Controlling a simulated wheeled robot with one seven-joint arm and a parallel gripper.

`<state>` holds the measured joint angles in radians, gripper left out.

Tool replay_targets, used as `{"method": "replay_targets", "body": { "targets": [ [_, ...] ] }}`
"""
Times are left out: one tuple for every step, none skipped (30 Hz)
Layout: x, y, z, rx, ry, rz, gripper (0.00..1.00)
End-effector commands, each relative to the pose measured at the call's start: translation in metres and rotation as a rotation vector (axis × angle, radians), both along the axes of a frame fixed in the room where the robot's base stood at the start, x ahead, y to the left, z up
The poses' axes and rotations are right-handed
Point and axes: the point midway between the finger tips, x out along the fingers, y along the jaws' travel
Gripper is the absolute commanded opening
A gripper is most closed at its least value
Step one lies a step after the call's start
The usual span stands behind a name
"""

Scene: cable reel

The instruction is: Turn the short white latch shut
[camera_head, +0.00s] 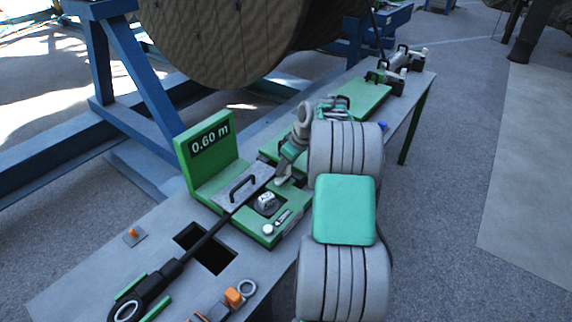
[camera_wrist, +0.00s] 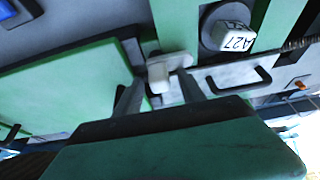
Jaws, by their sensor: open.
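The short white latch (camera_wrist: 165,72) shows in the wrist view, on a green part beside a grey plate. My gripper (camera_wrist: 160,90) is open, with one finger to each side of the latch's lower end. I cannot tell whether either finger touches it. In the head view my gripper (camera_head: 284,173) is low over the green fixture, just right of the grey plate (camera_head: 225,198), and mostly hides the latch. A white knob marked A27 (camera_wrist: 233,38) is close to the latch; it also shows in the head view (camera_head: 266,201).
A black handle (camera_wrist: 240,80) stands on the grey plate. A green sign reading 0.60 m (camera_head: 209,141) rises behind it. A black cable (camera_head: 180,268) runs from the plate along the bench (camera_head: 75,285). A large reel (camera_head: 225,40) stands at the back.

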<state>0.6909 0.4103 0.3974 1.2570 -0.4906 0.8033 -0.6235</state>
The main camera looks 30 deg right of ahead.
Motion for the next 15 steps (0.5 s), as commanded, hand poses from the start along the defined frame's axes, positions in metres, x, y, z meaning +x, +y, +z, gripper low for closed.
{"method": "replay_targets", "body": {
  "targets": [
    [0.0000, 0.0000, 0.0002, 0.000, 0.000, 0.000, 0.47],
    [0.0000, 0.0000, 0.0002, 0.000, 0.000, 0.000, 0.47],
    [0.0000, 0.0001, 0.0004, 0.000, 0.000, 0.000, 0.46],
    [0.0000, 0.0001, 0.0004, 0.000, 0.000, 0.000, 0.43],
    [0.0000, 0.0001, 0.0004, 0.000, 0.000, 0.000, 0.41],
    [0.0000, 0.0002, 0.0004, 0.000, 0.000, 0.000, 0.37],
    [-0.0001, 0.0002, 0.0005, 0.000, 0.000, 0.000, 0.35],
    [0.0000, 0.0001, 0.0006, 0.000, 0.000, 0.000, 0.33],
    [0.0000, 0.0002, 0.0006, 0.000, 0.000, 0.000, 0.29],
    [0.0000, 0.0001, 0.0007, 0.000, 0.000, 0.000, 0.27],
    [0.0000, 0.0002, 0.0007, 0.000, 0.000, 0.000, 0.24],
    [0.0000, 0.0002, 0.0007, 0.000, 0.000, 0.000, 0.21],
    [0.0000, 0.0002, 0.0007, 0.000, 0.000, 0.000, 0.19],
    [-0.0001, 0.0002, 0.0008, 0.000, 0.000, 0.000, 0.16],
    [-0.0001, 0.0002, 0.0008, 0.000, 0.000, 0.000, 0.13]
  ]
}}
